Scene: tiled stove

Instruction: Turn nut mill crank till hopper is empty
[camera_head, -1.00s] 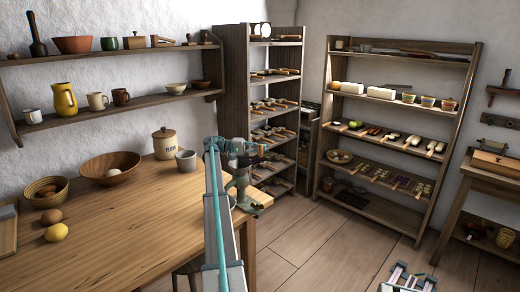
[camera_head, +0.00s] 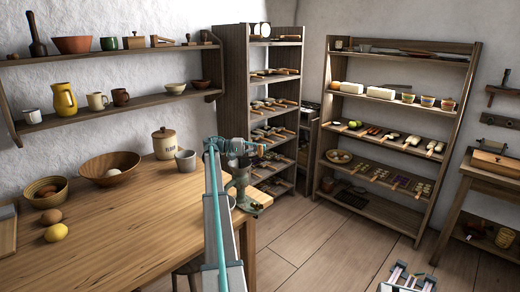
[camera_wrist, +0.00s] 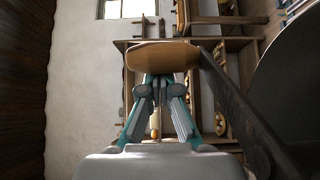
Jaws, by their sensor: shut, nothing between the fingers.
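The nut mill (camera_head: 241,186) is clamped at the right end of the wooden table, partly hidden behind my arm. My gripper (camera_head: 254,148) is at the top of the mill, small in the head view. In the wrist view my gripper (camera_wrist: 160,80) has its teal fingers closed together and empty. The wooden crank handle (camera_wrist: 162,57) lies crosswise right at the fingertips, not between them. The dark crank arm (camera_wrist: 242,112) runs from the handle down to the right. The inside of the hopper and any nuts in it cannot be seen.
The table (camera_head: 130,235) holds a flour jar (camera_head: 164,143), a grey mug (camera_head: 186,160), a wooden bowl (camera_head: 110,168) and a lemon (camera_head: 56,232), all left of the mill. Shelving (camera_head: 275,42) stands behind the mill. Open floor (camera_head: 320,240) lies to the right.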

